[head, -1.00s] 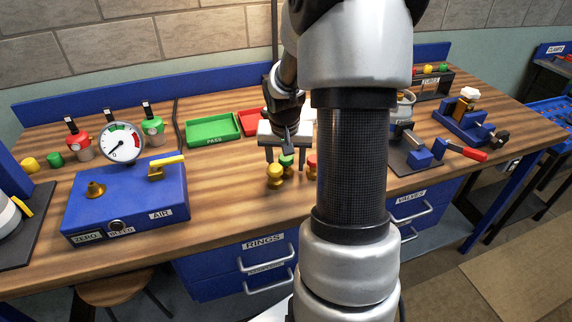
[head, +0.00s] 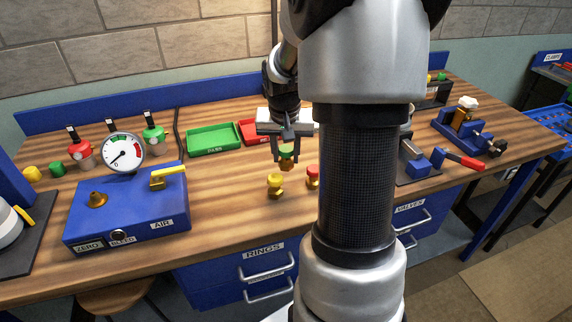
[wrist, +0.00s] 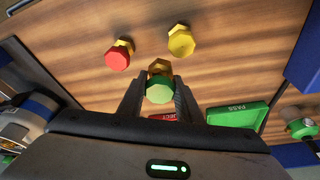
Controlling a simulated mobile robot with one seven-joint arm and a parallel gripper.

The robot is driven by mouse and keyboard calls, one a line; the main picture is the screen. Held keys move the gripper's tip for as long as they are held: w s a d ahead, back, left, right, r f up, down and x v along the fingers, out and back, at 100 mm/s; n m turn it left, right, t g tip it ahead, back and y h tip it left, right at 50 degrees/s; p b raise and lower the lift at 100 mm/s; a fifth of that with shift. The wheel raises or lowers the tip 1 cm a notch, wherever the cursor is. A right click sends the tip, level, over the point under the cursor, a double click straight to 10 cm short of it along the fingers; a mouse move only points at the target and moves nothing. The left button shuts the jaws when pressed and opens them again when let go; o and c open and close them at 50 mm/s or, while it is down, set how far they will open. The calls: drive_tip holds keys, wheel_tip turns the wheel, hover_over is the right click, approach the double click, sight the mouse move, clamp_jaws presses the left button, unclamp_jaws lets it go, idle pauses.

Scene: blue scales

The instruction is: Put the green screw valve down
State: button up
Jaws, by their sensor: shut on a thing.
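The green screw valve (head: 286,154) has a green cap over a brass body. My gripper (head: 287,158) is shut on it over the wooden bench (head: 232,212). In the wrist view the green screw valve (wrist: 159,90) sits between the two fingers (wrist: 160,95). I cannot tell for certain whether its base touches the bench. A yellow-capped valve (head: 275,185) and a red-capped valve (head: 312,176) stand upright nearer the front edge, apart from my gripper.
A green PASS tray (head: 212,140) and a red REJECT tray (head: 252,132) lie behind, to the left. A blue AIR box with a gauge (head: 126,210) stands at left. A clamp fixture (head: 466,125) is at right. Bare bench lies between the box and the valves.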

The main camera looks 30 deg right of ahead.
sight(284, 147)
wheel_tip(284, 147, up, 4)
drive_tip(key=shift+f, duration=0.2)
drive_tip(key=shift+a+r+p, duration=0.25)
drive_tip(key=shift+p, duration=0.15)
drive_tip(key=s+a+n+y+p, duration=0.1)
drive_tip(key=a+n+p, duration=0.6)
drive_tip(key=a, duration=1.4)
drive_tip(key=y+p, duration=0.1)
drive_tip(key=p, duration=0.3)
drive_tip(key=shift+s+a+f+t, duration=0.2)
drive_tip(key=shift+s+a+t, duration=0.1)
drive_tip(key=shift+s+a, duration=0.1)
drive_tip(key=shift+s+r, duration=0.1)
